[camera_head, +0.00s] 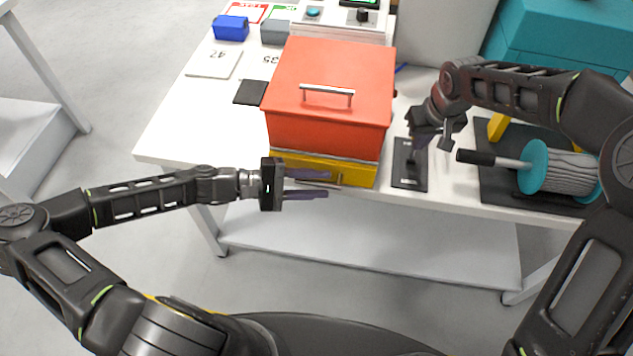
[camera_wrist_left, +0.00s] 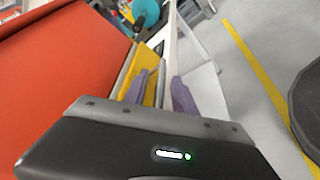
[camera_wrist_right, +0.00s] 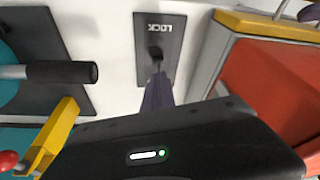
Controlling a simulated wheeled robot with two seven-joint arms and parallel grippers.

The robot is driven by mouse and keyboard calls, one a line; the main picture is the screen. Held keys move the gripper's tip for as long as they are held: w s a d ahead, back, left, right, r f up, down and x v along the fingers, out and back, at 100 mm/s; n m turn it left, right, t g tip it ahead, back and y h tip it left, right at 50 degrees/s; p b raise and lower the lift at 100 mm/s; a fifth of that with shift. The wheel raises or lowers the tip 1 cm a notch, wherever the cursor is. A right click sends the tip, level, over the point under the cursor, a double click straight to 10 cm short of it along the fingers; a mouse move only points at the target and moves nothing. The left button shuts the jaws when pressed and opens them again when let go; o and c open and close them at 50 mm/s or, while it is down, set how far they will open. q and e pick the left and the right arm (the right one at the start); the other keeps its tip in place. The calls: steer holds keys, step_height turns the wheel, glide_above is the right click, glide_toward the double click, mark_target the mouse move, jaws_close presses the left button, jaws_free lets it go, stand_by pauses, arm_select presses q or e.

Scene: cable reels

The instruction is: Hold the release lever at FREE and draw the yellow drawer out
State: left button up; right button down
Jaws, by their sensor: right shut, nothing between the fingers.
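The red box (camera_head: 330,95) has the yellow drawer (camera_head: 355,174) at its base, with a silver handle on its front. The drawer looks closed. My left gripper (camera_head: 329,184) is open at the drawer front, its purple fingers on either side of the handle; the left wrist view shows the yellow front (camera_wrist_left: 151,88) beside the fingers. The release lever's dark plate (camera_head: 409,170) lies right of the box. My right gripper (camera_head: 418,146) is shut and empty, pointing down over the plate. In the right wrist view its fingertips are beside the black lever (camera_wrist_right: 155,53), near the LOCK label; the FREE end is hidden.
A teal reel (camera_head: 560,168) with a black-handled shaft stands at the right on a dark mat, near my right arm. A blue block (camera_head: 231,28), a grey block and flat cards lie at the back left.

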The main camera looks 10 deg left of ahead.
arm_select(q)
steer(key=shift+c, duration=0.4)
jaws_close()
stand_by(1.0)
